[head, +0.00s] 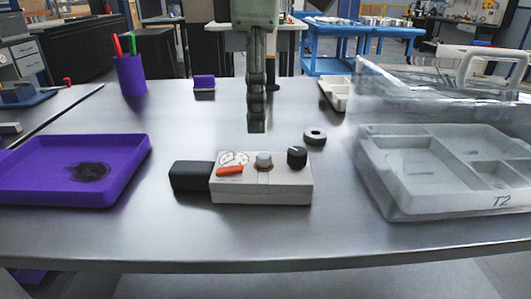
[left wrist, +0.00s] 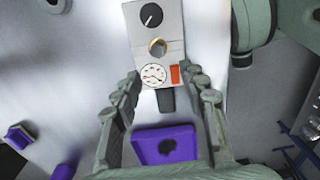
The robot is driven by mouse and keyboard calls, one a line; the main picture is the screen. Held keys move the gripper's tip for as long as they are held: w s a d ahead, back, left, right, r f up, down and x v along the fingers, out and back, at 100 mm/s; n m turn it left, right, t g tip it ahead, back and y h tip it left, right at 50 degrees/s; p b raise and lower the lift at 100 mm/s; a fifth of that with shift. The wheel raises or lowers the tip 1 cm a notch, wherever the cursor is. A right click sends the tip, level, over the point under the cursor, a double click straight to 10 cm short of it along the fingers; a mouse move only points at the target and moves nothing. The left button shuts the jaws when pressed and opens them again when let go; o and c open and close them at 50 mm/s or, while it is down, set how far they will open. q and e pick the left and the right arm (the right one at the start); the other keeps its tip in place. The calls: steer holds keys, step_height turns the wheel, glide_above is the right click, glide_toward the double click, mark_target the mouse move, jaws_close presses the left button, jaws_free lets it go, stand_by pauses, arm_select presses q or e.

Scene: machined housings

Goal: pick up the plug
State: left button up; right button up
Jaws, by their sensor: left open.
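A pale grey control box (head: 290,191) sits on the metal table in the head view. It carries a round gauge, an orange lever (head: 229,171), a grey rounded piece in a brass-coloured ring (head: 264,161) and a black knob (head: 297,157). A black block (head: 190,176) adjoins its left end. I cannot tell for certain which part is the plug. My left gripper (head: 257,128) hangs pointing down above the table, seen edge-on. In the left wrist view, its fingers (left wrist: 166,84) are apart and empty, with the box (left wrist: 172,20) beyond them. My right gripper does not show.
A purple tray (head: 128,170) lies left and a clear lidded case (head: 400,208) marked T2 stands right. A purple pen cup (head: 131,77) and a small purple holder (head: 204,84) stand farther back. The table front is clear.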

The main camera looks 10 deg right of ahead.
mark_target(261, 155)
arm_select(q)
steer(key=f, duration=0.7)
steer(key=shift+d+f, duration=0.15)
steer(key=shift+d, duration=0.15)
steer(key=shift+c, duration=0.4)
jaws_close()
